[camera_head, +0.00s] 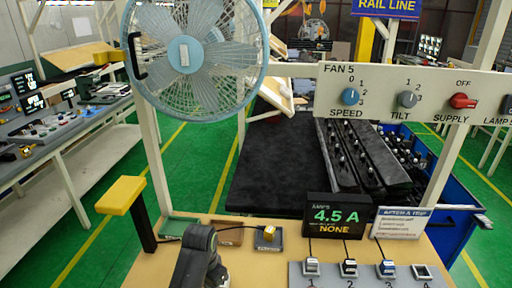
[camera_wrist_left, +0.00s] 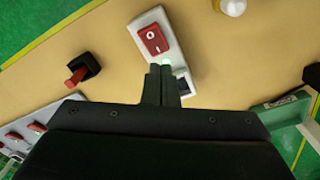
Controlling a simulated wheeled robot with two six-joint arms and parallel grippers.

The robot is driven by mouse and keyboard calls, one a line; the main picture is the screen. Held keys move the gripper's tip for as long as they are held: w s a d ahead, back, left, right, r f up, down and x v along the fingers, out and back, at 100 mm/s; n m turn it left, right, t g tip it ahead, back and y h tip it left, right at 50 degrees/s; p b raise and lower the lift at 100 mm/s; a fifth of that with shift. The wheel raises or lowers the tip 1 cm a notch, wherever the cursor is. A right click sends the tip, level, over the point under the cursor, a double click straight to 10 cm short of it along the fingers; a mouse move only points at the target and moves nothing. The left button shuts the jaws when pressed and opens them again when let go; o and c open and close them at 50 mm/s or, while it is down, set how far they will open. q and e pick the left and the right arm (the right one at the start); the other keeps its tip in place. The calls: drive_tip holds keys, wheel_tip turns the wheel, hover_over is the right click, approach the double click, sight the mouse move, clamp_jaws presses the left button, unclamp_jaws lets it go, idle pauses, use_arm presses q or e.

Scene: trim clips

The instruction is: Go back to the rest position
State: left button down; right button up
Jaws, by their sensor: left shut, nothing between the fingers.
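My left gripper (camera_wrist_left: 161,70) is in the left wrist view, with its two dark fingers together and nothing between them. Its fingertips are in front of a white switch box (camera_wrist_left: 181,50) with a red rocker switch (camera_wrist_left: 154,40) and a small green light. I cannot tell whether the fingertips touch the box. In the head view a dark link of my arm rises from the bottom edge over the table, and the fingers are hidden there. My right gripper is in neither view.
A black-based red lever (camera_wrist_left: 78,75) stands left of the fingers. The table (camera_head: 250,262) holds a black display (camera_head: 337,215) reading 4.5 A, a sign (camera_head: 400,222) and a numbered socket panel (camera_head: 330,281). A fan (camera_head: 187,54) and control board (camera_head: 380,92) stand above. A yellow-topped post (camera_head: 121,195) is left.

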use_arm(q)
drive_tip(key=s+a+f+n+t, duration=0.1)
drive_tip(key=s+a+f+n, duration=0.1)
drive_tip(key=s+a+f, duration=0.4)
drive_tip(key=s+a+r+n+t+y, duration=0.1)
drive_tip(key=s+a+r+n, duration=0.15)
drive_tip(key=s, duration=0.55)
drive_tip(key=s+a+r+n+t, duration=0.1)
drive_tip(key=s+a+r, duration=0.15)
drive_tip(key=s, duration=0.45)
drive_tip(key=s+a+r+n+t+y, duration=0.1)
drive_tip(key=s+a, duration=0.3)
drive_tip(key=s, duration=0.4)
wheel_tip(320, 180, down, 31)
drive_tip(key=a+g+b, duration=0.1)
drive_tip(key=g+b, duration=0.1)
drive_tip(key=b, duration=0.6)
drive_tip(key=s+f+b, duration=0.3)
drive_tip(key=s+f, duration=0.4)
drive_tip(key=f, duration=0.4)
drive_tip(key=s+d+f+h+b, duration=0.1)
drive_tip(key=s+f+b, duration=0.2)
drive_tip(key=s+f, duration=0.5)
wheel_tip(320, 180, down, 4)
drive_tip(key=shift+f+g, duration=0.15)
drive_tip(key=shift+g, duration=0.25)
